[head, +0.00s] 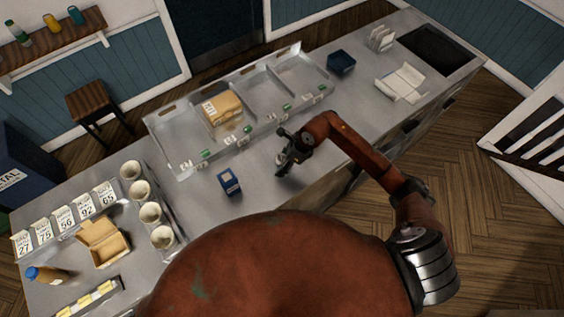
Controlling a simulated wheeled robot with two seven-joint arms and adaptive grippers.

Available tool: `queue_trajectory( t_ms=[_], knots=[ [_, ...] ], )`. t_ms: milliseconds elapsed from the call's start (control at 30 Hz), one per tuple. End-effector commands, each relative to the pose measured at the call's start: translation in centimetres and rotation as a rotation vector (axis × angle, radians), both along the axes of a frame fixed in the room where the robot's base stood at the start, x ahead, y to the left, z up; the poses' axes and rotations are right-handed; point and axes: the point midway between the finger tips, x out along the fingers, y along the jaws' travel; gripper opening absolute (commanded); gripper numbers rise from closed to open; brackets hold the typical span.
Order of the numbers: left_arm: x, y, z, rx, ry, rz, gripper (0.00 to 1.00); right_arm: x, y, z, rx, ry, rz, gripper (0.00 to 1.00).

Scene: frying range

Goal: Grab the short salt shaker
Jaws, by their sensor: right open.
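My right gripper (284,161) is open above the near part of the steel counter, pointing down and left. A small pale object (280,158) shows at its fingers, largely covered by them; it may be the short salt shaker, but I cannot tell for sure. I cannot tell whether the fingers touch it. A dark blue box with a white label (229,182) stands on the counter to the left of the gripper, apart from it. My left gripper is not in view.
A divided steel tray (262,92) with a cardboard box (221,108) lies behind the gripper. Several paper cups (150,212), numbered cards, an open carton (102,241) and a blue-capped bottle (46,275) stand at left. A dark blue container (341,62) stands at the back.

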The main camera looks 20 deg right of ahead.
Motion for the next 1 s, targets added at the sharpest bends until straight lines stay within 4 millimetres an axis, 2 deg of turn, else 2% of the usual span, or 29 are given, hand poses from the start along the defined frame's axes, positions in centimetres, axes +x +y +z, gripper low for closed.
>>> queue_trajectory(
  t_ms=[133,367,1000],
  knots=[
    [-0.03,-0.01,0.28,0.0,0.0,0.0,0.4,0.2,0.39,-0.96,0.001,-0.001,-0.001,0.57],
    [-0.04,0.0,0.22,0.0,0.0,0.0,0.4,0.2,0.4,-1.07,0.0,-0.002,0.001,0.56],
    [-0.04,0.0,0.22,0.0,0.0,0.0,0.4,0.19,0.42,-1.04,0.001,0.0,0.0,0.12]
  ],
)
